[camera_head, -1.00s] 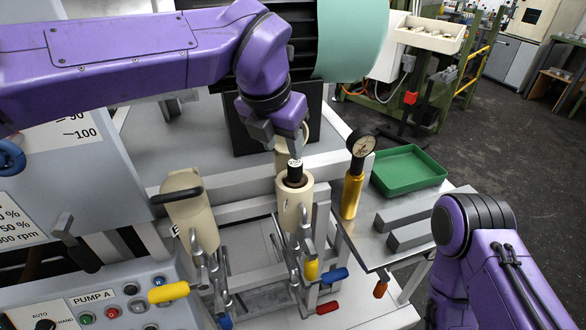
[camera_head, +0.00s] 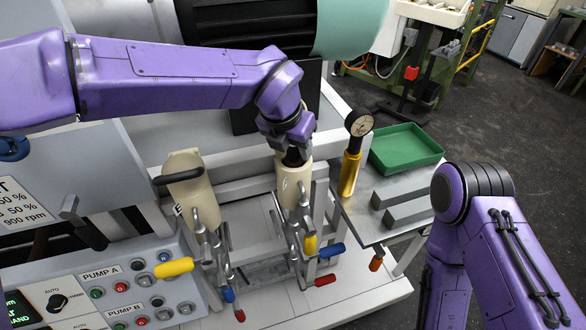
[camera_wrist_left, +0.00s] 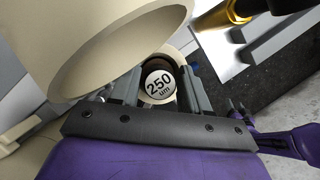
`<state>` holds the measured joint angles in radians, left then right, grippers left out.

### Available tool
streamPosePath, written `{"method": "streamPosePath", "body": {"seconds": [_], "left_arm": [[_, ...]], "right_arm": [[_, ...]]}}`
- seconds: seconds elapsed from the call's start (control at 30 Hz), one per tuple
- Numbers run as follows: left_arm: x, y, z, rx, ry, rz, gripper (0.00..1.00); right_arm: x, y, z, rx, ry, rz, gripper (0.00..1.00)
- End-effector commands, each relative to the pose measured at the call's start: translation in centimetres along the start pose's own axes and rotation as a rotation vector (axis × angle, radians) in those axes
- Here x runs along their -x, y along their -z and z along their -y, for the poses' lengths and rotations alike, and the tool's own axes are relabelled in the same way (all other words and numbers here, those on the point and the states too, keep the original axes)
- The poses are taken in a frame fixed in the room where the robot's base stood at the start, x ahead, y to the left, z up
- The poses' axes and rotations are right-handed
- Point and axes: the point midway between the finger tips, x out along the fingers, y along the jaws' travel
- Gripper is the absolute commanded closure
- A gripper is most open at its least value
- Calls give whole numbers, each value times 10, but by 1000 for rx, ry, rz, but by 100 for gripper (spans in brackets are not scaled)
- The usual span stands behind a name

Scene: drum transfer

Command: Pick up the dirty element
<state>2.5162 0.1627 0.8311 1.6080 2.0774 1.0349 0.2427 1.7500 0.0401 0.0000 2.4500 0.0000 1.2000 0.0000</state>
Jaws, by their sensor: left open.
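The element is a dark cylinder with a white round cap marked 250 µm (camera_wrist_left: 158,84). It stands in the right cream housing (camera_head: 293,188), whose rim also shows around it in the left wrist view (camera_wrist_left: 172,56). My left gripper (camera_head: 295,158) is right over the mouth of this housing and hides the cap in the head view. In the left wrist view its open fingers (camera_wrist_left: 160,88) lie on either side of the cap; I cannot tell whether they touch it. My right gripper is out of view; only my right arm shows.
A second cream housing (camera_head: 192,192) with a dark handle stands to the left. A gold dial gauge (camera_head: 352,160) is close on the right, beside a green tray (camera_head: 405,148) and grey blocks (camera_head: 408,203). Clamps with coloured handles (camera_head: 325,250) stand in front. A large cream body (camera_wrist_left: 105,40) looms in the left wrist view.

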Motion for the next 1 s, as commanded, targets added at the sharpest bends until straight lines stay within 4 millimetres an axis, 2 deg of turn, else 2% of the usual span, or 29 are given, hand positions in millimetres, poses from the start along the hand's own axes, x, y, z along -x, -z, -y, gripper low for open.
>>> {"method": "streamPosePath", "body": {"seconds": [0.03,0.13,0.17,0.57,0.67,1.0], "left_arm": [[0,0,0,0,0,0,64],[0,0,0,0,0,0,97],[0,0,0,0,0,-1,100],[6,-3,0,1,0,1,100],[17,-8,0,1,0,3,100],[82,-35,1,1,1,4,100]], "right_arm": [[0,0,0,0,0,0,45],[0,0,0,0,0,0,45],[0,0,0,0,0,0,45],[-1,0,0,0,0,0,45],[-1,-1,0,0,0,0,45],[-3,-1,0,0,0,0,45]]}}
